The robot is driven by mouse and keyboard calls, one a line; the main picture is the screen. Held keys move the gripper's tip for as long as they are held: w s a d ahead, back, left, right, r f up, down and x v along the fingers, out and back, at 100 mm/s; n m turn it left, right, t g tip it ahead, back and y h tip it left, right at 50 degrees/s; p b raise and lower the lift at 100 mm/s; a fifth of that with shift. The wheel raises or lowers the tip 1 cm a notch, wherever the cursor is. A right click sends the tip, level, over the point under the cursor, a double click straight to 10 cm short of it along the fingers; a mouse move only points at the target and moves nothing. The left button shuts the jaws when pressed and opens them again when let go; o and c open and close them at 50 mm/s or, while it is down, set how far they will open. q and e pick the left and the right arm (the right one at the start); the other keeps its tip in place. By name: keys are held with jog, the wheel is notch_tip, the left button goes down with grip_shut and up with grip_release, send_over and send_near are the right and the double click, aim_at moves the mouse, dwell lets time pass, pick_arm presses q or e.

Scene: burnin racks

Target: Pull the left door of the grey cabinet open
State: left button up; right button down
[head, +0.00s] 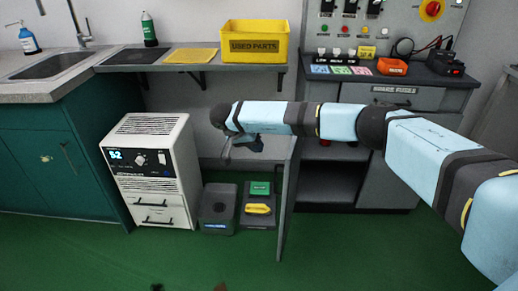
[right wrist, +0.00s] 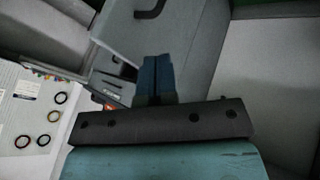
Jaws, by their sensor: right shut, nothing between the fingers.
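The grey cabinet (head: 390,186) stands below the control panel at the right of the head view. Its left door (head: 286,195) is swung outward and shows almost edge-on, so the dark shelves inside (head: 327,187) are in sight. My right gripper (head: 243,143) is to the left of this door in the picture, partly hidden by my own arm. In the right wrist view its blue fingers (right wrist: 155,76) are together and empty, with grey panels around them. I cannot tell whether they touch the door. My left gripper is out of view.
A drawer labelled spare fuses (head: 395,97) is above the cabinet opening. A white unit (head: 152,165), a grey bin (head: 217,210) and a yellow used parts bin (head: 255,42) are to the left. Green floor (head: 180,255) in front is mostly clear.

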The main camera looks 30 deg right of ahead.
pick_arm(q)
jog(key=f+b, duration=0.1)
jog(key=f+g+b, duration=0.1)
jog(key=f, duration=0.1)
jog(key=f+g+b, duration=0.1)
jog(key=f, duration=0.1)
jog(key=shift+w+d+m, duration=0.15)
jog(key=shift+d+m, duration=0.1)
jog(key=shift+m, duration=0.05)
pick_arm(e)
jog(key=s+d+f, duration=0.3)
jog(key=d+f, duration=0.2)
jog(key=d, duration=0.1)
jog(key=shift+s+d+f, duration=0.2)
jog(key=shift+d+f, duration=0.05)
jog(key=shift+d, duration=0.15)
